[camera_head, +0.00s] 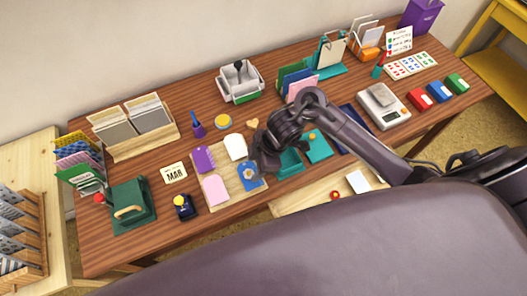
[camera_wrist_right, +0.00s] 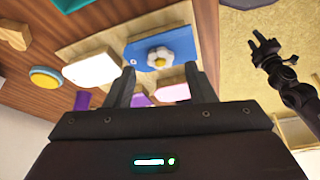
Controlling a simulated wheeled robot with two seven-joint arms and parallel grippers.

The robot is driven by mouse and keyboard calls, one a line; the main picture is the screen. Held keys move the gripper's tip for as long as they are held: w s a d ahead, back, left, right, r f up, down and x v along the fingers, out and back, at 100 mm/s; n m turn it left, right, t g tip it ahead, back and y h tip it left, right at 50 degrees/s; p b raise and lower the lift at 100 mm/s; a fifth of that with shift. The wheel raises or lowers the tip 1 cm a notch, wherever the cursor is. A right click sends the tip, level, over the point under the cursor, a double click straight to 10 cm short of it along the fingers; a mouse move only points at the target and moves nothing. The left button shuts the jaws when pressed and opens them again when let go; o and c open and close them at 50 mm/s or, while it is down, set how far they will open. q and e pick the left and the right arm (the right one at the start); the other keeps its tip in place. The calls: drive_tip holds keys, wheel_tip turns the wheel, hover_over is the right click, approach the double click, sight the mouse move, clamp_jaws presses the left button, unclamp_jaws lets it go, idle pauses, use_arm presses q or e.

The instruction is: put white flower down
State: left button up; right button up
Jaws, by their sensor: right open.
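The white flower (camera_head: 248,173) has a yellow centre. It lies on the blue pad (camera_head: 256,184) at the right front of the light wooden board (camera_head: 223,189). In the right wrist view the flower (camera_wrist_right: 160,57) shows on the blue pad (camera_wrist_right: 180,38), between and beyond my fingers. My right gripper (camera_head: 260,165) is just beside the blue pad, over its upper right. In the right wrist view its fingers (camera_wrist_right: 160,88) are apart with nothing between them. My left gripper (camera_wrist_right: 266,46) shows only in the right wrist view, away from the table, with its fingers apart.
White (camera_head: 236,148), purple (camera_head: 204,160) and pink (camera_head: 215,189) pads share the board. A MAR card (camera_head: 174,172) and a dark stamp (camera_head: 184,207) lie left of it. Teal items (camera_head: 318,148) lie to the right, partly behind my right arm. A scale (camera_head: 384,106) stands further right.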

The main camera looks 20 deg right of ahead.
drive_tip(key=p+v, duration=0.1)
drive_tip(key=v, duration=0.8)
drive_tip(key=shift+r+p, duration=0.3)
drive_tip(key=shift+p, duration=0.1)
drive_tip(key=shift+s, duration=0.1)
